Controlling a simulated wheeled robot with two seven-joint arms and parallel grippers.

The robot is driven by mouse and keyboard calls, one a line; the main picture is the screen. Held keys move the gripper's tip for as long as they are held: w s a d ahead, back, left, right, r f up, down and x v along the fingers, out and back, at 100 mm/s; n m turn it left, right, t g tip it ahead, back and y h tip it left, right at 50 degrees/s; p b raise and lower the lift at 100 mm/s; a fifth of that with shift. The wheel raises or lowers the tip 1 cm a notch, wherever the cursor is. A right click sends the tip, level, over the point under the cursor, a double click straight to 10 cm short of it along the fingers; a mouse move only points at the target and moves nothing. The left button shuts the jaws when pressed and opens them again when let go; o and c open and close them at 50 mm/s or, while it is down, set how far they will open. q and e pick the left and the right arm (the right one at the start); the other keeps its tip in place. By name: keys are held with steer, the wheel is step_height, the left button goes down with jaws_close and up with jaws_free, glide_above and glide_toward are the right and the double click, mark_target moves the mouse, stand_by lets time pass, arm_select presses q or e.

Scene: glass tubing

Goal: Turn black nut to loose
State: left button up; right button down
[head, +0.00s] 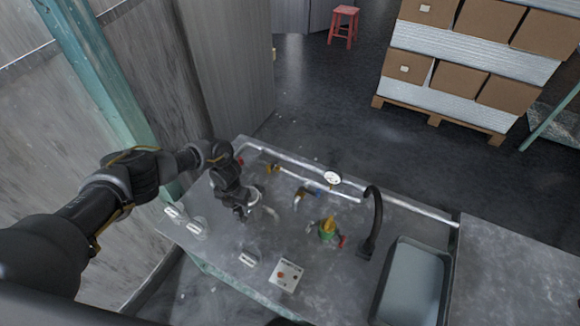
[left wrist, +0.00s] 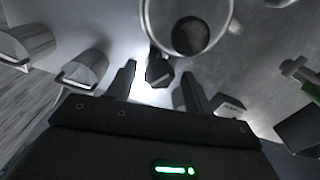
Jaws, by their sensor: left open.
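My left gripper (head: 242,213) is over the left part of the grey workbench (head: 228,258). In the left wrist view its two fingers are apart, and a black nut (left wrist: 159,70) shows between the fingertips with a gap on both sides. The nut sits beside a light, round tube or cup-like part (left wrist: 152,27) whose dark inside is visible. In the head view the nut cannot be made out, as the gripper and wrist cover that spot. My right gripper is not seen in either view.
Metal cups (left wrist: 86,69) stand left of the gripper. A control box (head: 287,275), a green-and-yellow valve (head: 328,230), a gauge (head: 332,178), a black faucet (head: 372,225) and a sink (head: 412,285) lie to the right. Pipes (head: 310,178) run along the bench's back.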

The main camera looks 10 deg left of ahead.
mark_target(237, 207)
arm_select(q)
steer(key=shift+r+m+p, duration=0.3)
steer(key=shift+m, duration=0.9)
step_height(237, 207, up, 10)
steer(key=r+b, duration=0.1)
steer(key=b, duration=0.1)
steer(key=w+d+r+n+t+h, duration=0.1)
steer(key=w+d+r+n+h, duration=0.1)
steer(key=d, duration=0.5)
steer(key=w+d+r+n+t+h, duration=0.1)
steer(key=d+r+n+h, duration=0.3)
steer(key=d, duration=0.4)
steer(key=w+d+r+n+t+h, duration=0.1)
steer(key=w+d+r+n+h, duration=0.2)
steer(key=d, duration=0.4)
steer(key=shift+d+r+h+b, duration=0.2)
steer(key=shift+h+b, duration=0.1)
steer(key=shift+h, duration=0.2)
steer(key=shift+a, duration=0.1)
steer(key=shift+s+f, duration=0.1)
